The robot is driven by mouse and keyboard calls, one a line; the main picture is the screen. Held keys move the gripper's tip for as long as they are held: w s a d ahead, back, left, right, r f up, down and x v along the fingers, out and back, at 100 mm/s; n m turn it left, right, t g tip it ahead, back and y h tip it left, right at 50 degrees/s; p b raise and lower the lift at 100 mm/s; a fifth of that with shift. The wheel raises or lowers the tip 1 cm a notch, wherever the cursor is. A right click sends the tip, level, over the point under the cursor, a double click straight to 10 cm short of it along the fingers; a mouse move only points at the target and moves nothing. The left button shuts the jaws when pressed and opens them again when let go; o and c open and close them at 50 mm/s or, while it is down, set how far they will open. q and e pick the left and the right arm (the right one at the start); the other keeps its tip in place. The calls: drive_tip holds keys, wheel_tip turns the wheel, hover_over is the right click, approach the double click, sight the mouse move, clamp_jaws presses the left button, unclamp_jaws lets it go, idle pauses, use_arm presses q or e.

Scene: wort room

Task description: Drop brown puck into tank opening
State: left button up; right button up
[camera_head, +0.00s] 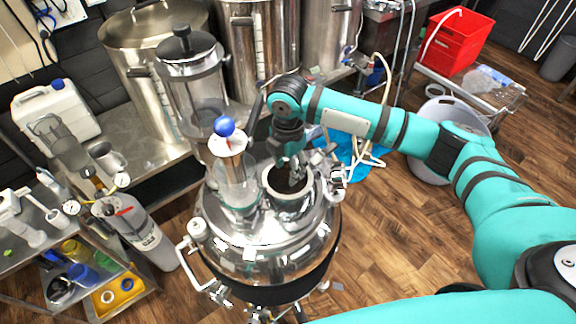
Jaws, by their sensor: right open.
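The shiny steel tank (265,232) stands in the middle of the view. Its round opening (290,215) has a thick pale rim and lies on the right part of the lid. My right gripper (298,177) points down over this opening, with its fingertips at or just inside the mouth; the exact depth is hard to tell. The gripper is open. I see no brown puck in it or elsewhere; the inside of the tank is hidden. My left gripper is not in view.
A glass cylinder with a blue ball on top (225,127) stands on the lid left of the opening. Steel kettles (160,35) line the back. A grey cylinder (140,235) and a cluttered cart are at left. Free wooden floor (400,235) lies at right.

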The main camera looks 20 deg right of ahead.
wheel_tip(320, 180, up, 12)
idle(0.4)
drive_tip(key=shift+f, duration=0.15)
idle(0.3)
